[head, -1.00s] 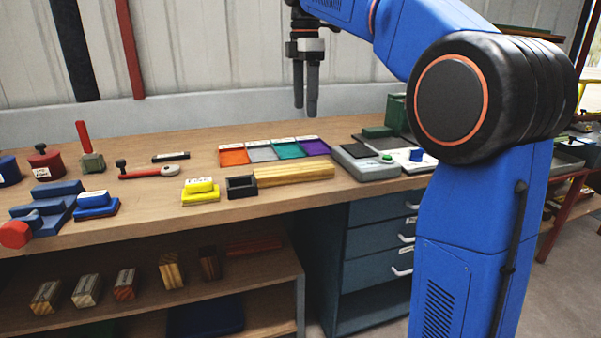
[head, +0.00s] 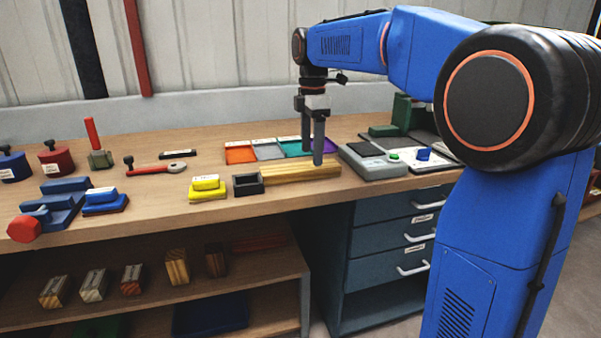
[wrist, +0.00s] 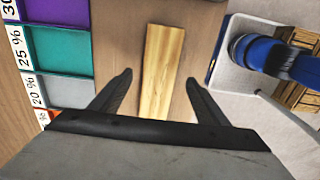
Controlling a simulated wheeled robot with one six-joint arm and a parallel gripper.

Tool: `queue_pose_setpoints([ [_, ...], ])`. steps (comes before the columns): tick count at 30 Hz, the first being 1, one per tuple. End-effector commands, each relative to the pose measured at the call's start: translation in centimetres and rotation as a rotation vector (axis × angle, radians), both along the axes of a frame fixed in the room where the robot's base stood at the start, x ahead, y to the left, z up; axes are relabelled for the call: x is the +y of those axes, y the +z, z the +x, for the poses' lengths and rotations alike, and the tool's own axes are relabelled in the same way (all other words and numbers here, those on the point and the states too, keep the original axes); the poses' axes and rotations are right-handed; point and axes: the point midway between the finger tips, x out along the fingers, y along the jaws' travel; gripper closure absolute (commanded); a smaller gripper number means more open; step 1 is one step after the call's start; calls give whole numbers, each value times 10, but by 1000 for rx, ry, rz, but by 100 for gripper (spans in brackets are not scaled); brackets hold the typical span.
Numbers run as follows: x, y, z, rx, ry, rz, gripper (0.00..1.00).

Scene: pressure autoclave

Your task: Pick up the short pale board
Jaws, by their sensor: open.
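In the wrist view the board (wrist: 162,75) runs lengthwise between the two fingers, with a gap on each side. My gripper (head: 313,158) is open and empty, pointing down over the right part of the board. Its fingertips (wrist: 158,78) show on either side of the board in the wrist view. Whether the tips are level with the board or above it, I cannot tell. One finger hides a small part of the board in the head view.
Coloured trays (head: 268,150) with percent labels lie just behind the board. A grey device (head: 373,162) with a green button stands close on the right. Drawers (head: 400,238) are below the bench.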

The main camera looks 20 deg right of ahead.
Motion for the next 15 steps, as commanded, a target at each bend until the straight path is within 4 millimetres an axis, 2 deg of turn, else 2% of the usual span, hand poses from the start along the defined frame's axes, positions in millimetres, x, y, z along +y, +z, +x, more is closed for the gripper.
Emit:
queue_pose_setpoints([
  [6, -1, -29, 1, 2, 0, 0, 31],
  [15, -1, -37, 1, 0, 0, 0, 31],
])
